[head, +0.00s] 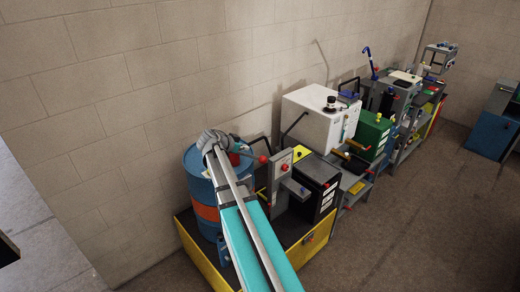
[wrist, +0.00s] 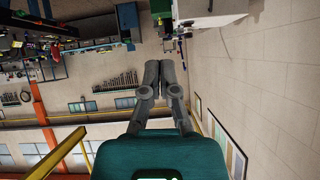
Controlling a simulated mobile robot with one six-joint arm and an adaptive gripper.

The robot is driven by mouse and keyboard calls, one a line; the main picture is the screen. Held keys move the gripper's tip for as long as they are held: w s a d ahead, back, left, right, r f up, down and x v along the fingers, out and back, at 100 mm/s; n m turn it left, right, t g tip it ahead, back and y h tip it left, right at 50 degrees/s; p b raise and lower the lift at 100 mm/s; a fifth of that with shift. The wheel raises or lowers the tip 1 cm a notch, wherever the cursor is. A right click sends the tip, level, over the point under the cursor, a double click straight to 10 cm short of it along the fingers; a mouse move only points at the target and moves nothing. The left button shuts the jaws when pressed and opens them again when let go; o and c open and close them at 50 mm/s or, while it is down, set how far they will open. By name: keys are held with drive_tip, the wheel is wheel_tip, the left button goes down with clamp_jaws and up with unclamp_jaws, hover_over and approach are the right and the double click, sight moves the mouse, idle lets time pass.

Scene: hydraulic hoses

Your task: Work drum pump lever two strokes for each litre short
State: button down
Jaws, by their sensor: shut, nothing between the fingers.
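The blue drum (head: 200,180) with an orange band stands upright at the left end of the row, against the wall. A red part (head: 235,158) shows at its top, partly behind my arm. A dark rod with a red knob (head: 263,159) sticks out just right of the drum; I cannot tell if it is the pump lever. My teal and grey arm crosses in front of the drum and hides part of it. My gripper (wrist: 161,64) shows in the wrist view with its grey fingers together and nothing between them.
The drum stands in a yellow-edged tray (head: 202,262). To the right are a white tank (head: 312,120), a green box (head: 372,136) and several benches with levers. A blue cabinet (head: 490,128) stands at far right. The grey floor in front is clear.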

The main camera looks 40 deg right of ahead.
drive_tip(key=shift+w+r, duration=0.25)
drive_tip(key=shift+r, duration=0.2)
drive_tip(key=b, duration=0.6)
hover_over(260, 160)
wheel_tip(260, 160, down, 6)
drive_tip(key=shift+f+b, duration=1.55)
drive_tip(key=shift+f, duration=0.2)
drive_tip(key=shift+f, duration=0.15)
